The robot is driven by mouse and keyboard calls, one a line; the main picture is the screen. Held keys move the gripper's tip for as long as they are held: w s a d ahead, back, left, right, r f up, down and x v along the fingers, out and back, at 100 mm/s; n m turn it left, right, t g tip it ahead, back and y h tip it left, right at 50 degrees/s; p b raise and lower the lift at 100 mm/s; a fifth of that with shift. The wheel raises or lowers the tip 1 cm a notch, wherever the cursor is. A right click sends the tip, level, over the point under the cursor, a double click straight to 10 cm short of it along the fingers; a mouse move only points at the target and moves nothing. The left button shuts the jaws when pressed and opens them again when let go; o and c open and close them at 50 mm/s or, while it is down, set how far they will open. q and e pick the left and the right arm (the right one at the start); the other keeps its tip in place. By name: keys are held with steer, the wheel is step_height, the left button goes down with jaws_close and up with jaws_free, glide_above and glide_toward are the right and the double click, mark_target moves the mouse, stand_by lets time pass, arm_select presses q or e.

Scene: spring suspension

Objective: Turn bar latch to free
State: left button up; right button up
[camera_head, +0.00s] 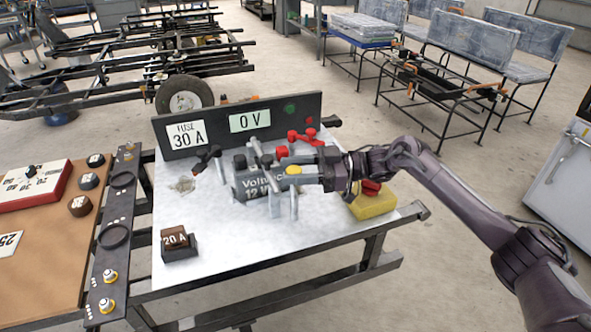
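A dark grey battery (247,184) marked "Voltage 12" stands on the pale metal-topped table. Light grey upright bars (274,197) stand at its right front; one of them may belong to the bar latch, but I cannot tell which part is the latch. My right gripper (287,168) reaches in from the right, with its pale fingers pointing left at the battery's right end. A small yellow part (293,170) shows at the fingers. The fingers overlap the bars, so whether they are open or shut on something is unclear. My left gripper is out of view.
Behind the battery a dark panel (215,139) reads "FUSE 30 A" and "0 V". Red clamps (310,137) lie near its right end. A yellow block (373,206) sits under my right wrist. A brown fuse block (179,247) stands front left. The table's front middle is clear.

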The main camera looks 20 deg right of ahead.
steer(key=shift+o, duration=0.4)
steer(key=shift+d, duration=0.35)
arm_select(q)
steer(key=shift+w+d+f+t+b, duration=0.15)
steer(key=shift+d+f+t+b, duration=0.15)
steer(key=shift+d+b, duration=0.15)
arm_select(e)
steer(key=v, duration=0.7)
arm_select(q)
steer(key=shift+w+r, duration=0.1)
